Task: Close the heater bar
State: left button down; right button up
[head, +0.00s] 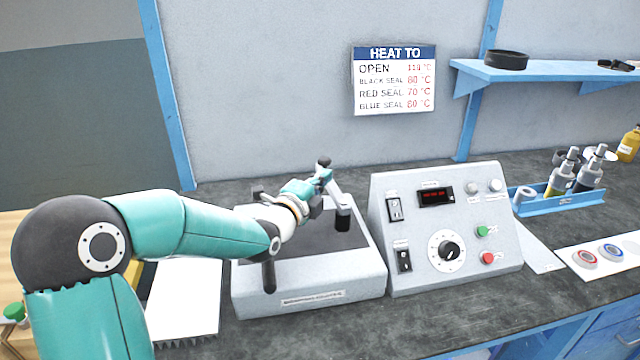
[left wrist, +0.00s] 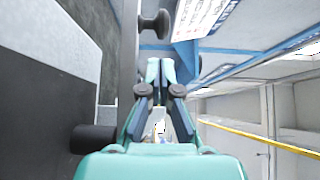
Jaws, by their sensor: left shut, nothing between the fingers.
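The heater (head: 305,292) is a pale grey box with a dark flat top, in the middle of the head view. Its grey metal bar (head: 334,187) stands raised at a tilt over the dark top, with a dark knob at its upper end and a black cylinder (head: 343,219) lower down. In the left wrist view the bar (left wrist: 128,60) runs up beside the fingers, with its knob (left wrist: 155,23) near the top. My left gripper (head: 322,181) is shut and empty, close beside the bar; I cannot tell whether it touches. My right gripper is not in view.
A control box (head: 445,225) with a dial and buttons stands right of the heater. A white ribbed block (head: 185,295) lies to its left. A blue tray (head: 560,203) with bottles and a blue shelf (head: 545,72) are at the right. The bench front is clear.

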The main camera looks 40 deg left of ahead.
pick_arm(q)
jog(key=shift+w+a+p, duration=0.15)
jog(key=shift+w, duration=0.75)
jog(key=shift+w+a+p, duration=0.2)
jog(key=shift+w, duration=0.75)
jog(key=shift+w+a+p, duration=0.15)
jog(key=shift+w, duration=0.75)
